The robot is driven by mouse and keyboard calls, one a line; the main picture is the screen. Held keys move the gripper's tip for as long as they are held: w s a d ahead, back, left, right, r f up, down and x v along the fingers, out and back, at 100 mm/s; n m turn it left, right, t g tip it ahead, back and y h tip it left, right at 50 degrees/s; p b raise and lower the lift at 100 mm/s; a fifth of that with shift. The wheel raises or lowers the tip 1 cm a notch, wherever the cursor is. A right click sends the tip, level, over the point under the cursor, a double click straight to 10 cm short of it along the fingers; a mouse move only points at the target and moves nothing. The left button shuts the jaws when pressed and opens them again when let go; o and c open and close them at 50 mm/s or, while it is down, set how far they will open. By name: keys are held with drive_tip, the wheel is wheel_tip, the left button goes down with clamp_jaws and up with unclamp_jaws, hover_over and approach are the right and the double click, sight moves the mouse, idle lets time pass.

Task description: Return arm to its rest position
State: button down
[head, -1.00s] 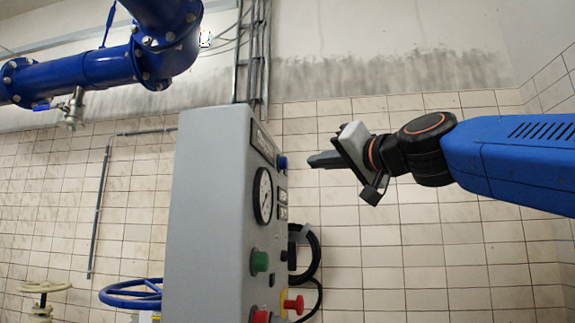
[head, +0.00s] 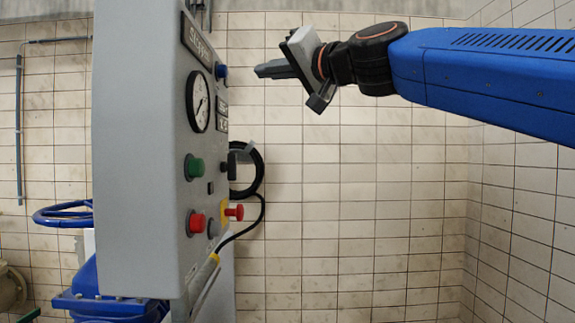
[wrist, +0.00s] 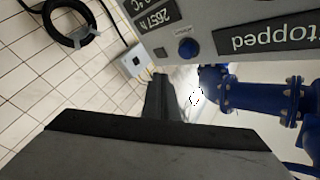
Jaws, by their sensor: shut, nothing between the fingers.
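My gripper (head: 272,69) is at the upper middle of the head view, on the end of my blue arm, which reaches in from the right. Its fingers are together and empty, pointing left toward the grey control panel (head: 135,150). A gap shows between the fingertips and the panel's blue button (head: 221,71). In the wrist view the shut fingers (wrist: 162,98) point toward the panel edge, with the blue button (wrist: 188,48) and a "Stopped" display (wrist: 262,38) upside down above them.
The panel carries a gauge (head: 199,101), a green button (head: 194,167), a red button (head: 196,223) and a red emergency stop (head: 234,212). A black coiled cable (head: 257,170) hangs behind it. A blue valve wheel (head: 62,214) stands at left. The space below my arm looks clear.

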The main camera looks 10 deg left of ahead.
drive_tip(key=d+f+h, duration=0.3)
drive_tip(key=d+f, duration=0.5)
drive_tip(key=f, duration=0.3)
drive_tip(key=s+d+f+m+g+h, duration=0.1)
drive_tip(key=d+f+h, duration=0.2)
drive_tip(key=d+f, duration=0.65)
drive_tip(key=d+f+h, duration=0.3)
drive_tip(key=d+f, duration=0.3)
drive_tip(key=f, duration=0.6)
drive_tip(key=s+d+f+m+g+h, duration=0.1)
drive_tip(key=s+d+f+h, duration=0.1)
drive_tip(key=s+d+f, duration=0.4)
drive_tip(key=s+d+f+m+g+h, duration=0.1)
drive_tip(key=s+d+f, duration=0.6)
drive_tip(key=f, duration=0.9)
drive_tip(key=s+d+f+m+g+h, duration=0.1)
drive_tip(key=s+d+f+h, duration=0.3)
drive_tip(key=d+f, duration=0.6)
drive_tip(key=s+f+g, duration=0.1)
drive_tip(key=s+f, duration=0.1)
drive_tip(key=shift+s+d+g+h, duration=0.15)
drive_tip(key=shift+s+g+h, duration=0.15)
drive_tip(key=shift+s, duration=0.05)
drive_tip(key=shift+r, duration=0.1)
